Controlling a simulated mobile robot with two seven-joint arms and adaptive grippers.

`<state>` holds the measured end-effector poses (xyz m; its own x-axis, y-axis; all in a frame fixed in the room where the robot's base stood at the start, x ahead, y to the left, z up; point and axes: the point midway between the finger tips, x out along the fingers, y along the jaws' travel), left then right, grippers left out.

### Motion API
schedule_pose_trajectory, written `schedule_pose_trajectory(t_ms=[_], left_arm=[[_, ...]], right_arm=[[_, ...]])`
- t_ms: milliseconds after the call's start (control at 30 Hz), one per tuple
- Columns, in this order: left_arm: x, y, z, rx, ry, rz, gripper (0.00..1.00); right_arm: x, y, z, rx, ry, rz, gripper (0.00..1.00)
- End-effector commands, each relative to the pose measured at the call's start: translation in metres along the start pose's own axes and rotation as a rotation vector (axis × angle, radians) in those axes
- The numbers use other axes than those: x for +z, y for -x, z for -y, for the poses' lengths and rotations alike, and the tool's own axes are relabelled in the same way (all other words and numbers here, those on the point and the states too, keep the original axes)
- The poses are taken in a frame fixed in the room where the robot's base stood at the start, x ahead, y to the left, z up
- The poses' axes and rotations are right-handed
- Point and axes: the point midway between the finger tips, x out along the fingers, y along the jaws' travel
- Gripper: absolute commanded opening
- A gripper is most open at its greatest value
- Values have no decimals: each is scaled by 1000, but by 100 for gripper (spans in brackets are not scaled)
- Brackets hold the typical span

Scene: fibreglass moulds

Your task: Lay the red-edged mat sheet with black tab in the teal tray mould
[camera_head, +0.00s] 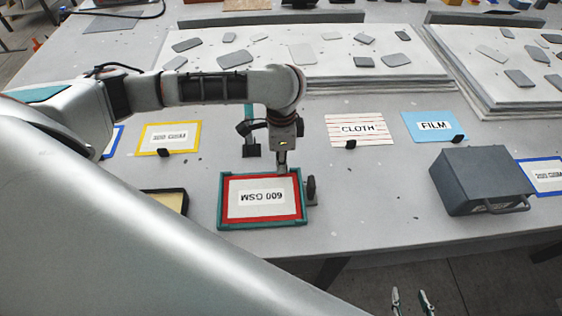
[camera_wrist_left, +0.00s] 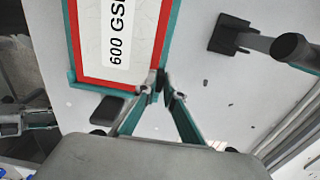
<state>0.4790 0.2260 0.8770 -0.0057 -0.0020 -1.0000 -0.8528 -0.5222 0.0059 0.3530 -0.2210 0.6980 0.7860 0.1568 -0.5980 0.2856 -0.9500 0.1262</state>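The red-edged mat sheet (camera_head: 233,183), labelled 600 GSM, lies flat inside the rim of the teal tray mould (camera_head: 220,205) near the table's front edge. It also shows in the left wrist view (camera_wrist_left: 90,40). My left gripper (camera_head: 282,168) is at the sheet's far edge, right of its middle, pointing down. In the left wrist view my left gripper's fingertips (camera_wrist_left: 161,90) close around the dark tab (camera_wrist_left: 163,78) at the sheet's edge. In the head view the tab is hidden by the gripper. My right gripper (camera_head: 411,298) is open and empty, low in front of the table.
A dark toggle (camera_head: 311,188) stands against the tray's right side. A grey box with a handle (camera_head: 470,180) is to the right. Cloth (camera_head: 380,137), film (camera_head: 424,118) and yellow-edged (camera_head: 149,134) sheets lie behind. Bare table separates the tray and box.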

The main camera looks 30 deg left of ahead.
Motion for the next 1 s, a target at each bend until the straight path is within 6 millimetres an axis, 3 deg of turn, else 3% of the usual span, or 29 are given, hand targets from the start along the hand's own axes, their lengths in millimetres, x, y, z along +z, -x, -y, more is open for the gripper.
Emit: schedule_pose_trajectory(t_ms=[67,467,567,1000], left_arm=[[0,0,0,0,0,0,27],[0,4,0,-1,0,0,27],[-1,15,2,-4,0,-2,27],[0,97,1,-5,-1,-1,27]], right_arm=[[0,0,0,0,-1,0,40],[1,0,0,1,-3,2,40],[0,0,0,1,-2,1,40],[0,0,0,0,-1,0,40]])
